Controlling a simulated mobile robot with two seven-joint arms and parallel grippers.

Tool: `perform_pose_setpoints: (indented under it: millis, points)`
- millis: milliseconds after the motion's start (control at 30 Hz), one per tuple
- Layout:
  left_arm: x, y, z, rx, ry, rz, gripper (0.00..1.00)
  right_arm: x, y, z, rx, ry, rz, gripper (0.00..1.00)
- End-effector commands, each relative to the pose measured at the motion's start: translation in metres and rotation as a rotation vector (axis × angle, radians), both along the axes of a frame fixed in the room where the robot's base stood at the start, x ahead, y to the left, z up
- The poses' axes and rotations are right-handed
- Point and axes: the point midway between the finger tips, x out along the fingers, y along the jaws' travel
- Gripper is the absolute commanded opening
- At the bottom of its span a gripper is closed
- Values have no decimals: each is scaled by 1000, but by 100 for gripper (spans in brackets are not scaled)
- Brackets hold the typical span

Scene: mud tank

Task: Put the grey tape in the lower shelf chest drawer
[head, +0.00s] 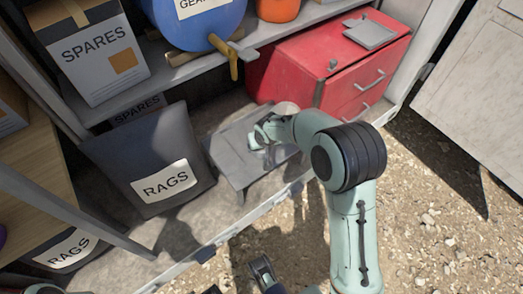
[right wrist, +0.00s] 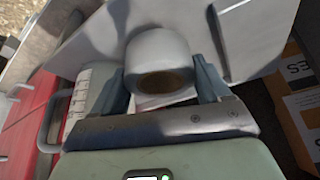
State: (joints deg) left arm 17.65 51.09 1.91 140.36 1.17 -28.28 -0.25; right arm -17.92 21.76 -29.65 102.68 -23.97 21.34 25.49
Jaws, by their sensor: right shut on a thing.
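The grey tape (right wrist: 158,50) is a short, thick roll, held between the two fingers of my right gripper (right wrist: 160,85) in the right wrist view. In the head view my right gripper (head: 262,135) is down over a grey panel on the lower shelf; the tape cannot be made out clearly there. The red chest (head: 305,68) stands on the lower shelf to the right of this gripper. Its two drawer fronts (head: 365,85) with metal handles look shut. My left gripper (head: 238,280) is low at the bottom edge, partly cut off, its fingers apart and empty.
The grey panel (head: 226,158) lies tilted beside a dark RAGS bin (head: 125,155). A SPARES box (head: 90,60) and a blue drum (head: 195,25) stand on the shelf above. A small grey tray (head: 370,34) lies on the chest. Gravel ground (head: 430,215) is open at right.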

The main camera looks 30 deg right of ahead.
Motion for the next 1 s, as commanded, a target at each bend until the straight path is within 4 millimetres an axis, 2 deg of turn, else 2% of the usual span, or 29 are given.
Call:
perform_pose_setpoints:
  millis: [100,200,567,600,667,867,1000]
  points:
    - [8,4,-8,10,-20,9,0,-1,0,-22,-1,4,0,44]
    - [13,6,-12,17,-33,15,0,-1,0,-34,0,3,1,44]
    - [15,7,-13,20,-41,17,0,0,0,-36,0,1,1,44]
    - [16,8,-13,21,-43,18,0,0,0,-37,0,2,1,80]
    - [16,8,-13,21,-42,18,0,0,0,-37,0,2,1,99]
    - [16,8,-12,20,-41,17,0,0,0,-36,0,2,1,100]
    - [12,6,-8,15,-31,13,0,-1,1,-28,1,0,1,100]
